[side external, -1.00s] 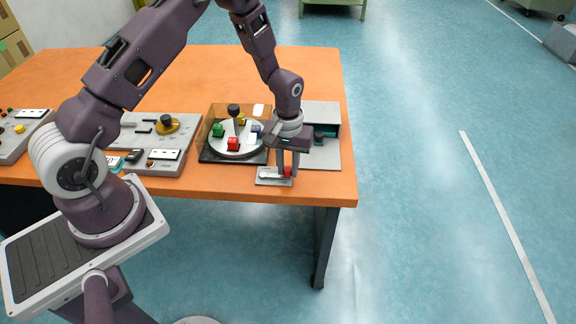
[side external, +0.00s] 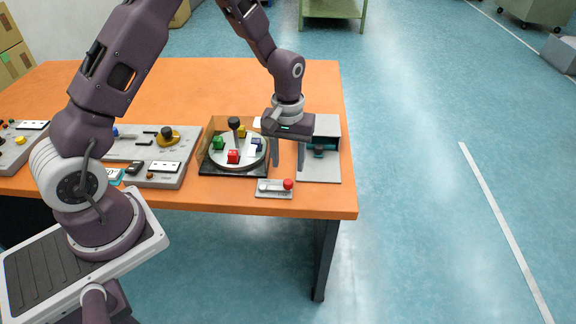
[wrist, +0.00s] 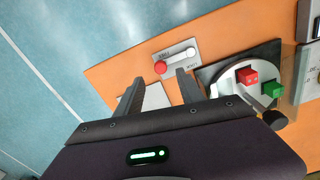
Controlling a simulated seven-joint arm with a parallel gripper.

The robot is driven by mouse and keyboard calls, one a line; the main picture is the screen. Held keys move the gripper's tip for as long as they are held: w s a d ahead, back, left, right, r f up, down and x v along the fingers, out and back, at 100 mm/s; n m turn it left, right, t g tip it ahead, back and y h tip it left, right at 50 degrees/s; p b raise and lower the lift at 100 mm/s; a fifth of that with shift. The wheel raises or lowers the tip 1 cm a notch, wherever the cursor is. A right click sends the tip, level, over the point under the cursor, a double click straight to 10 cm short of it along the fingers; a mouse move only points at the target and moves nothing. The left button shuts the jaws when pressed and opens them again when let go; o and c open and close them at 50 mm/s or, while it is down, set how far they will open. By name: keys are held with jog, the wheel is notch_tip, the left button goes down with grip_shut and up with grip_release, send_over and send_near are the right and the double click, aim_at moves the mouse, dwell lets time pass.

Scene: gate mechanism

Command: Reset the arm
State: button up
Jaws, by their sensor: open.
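My gripper (side external: 287,168) is open and empty. It hangs above the table between the turntable and the grey housing, up and back from the red-knobbed lever. The wrist view shows its two fingers (wrist: 157,98) spread apart with nothing between them. The lever (side external: 288,184) lies on a small light plate (side external: 266,194) at the table's front edge, its red knob at the right end. In the wrist view the red knob (wrist: 160,67) is beyond the fingertips and apart from them.
A round white turntable (side external: 230,160) carries several coloured blocks and a dark upright knob. A grey housing (side external: 326,128) with a dark opening stands to the right. Grey control panels (side external: 186,152) lie to the left. The back of the orange table (side external: 200,88) is clear.

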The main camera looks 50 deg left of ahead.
jog(key=shift+r, duration=0.1)
jog(key=s+d+r+m+t, duration=0.15)
jog(key=s+r, duration=0.25)
jog(key=r, duration=0.6)
jog(key=s+d+r+m+t, duration=0.1)
jog(key=s+r+m, duration=0.1)
jog(key=s+r, duration=0.5)
jog(key=s+r+m+t, duration=0.1)
jog(key=s+r, duration=0.3)
jog(key=s, duration=0.3)
jog(key=s+d+r+m+t, duration=0.1)
jog(key=s+r+m+t, duration=0.1)
jog(key=s+r, duration=0.2)
jog(key=s, duration=0.3)
jog(key=shift+d, duration=0.15)
jog(key=shift+w+m, duration=0.1)
jog(key=shift+m, duration=0.15)
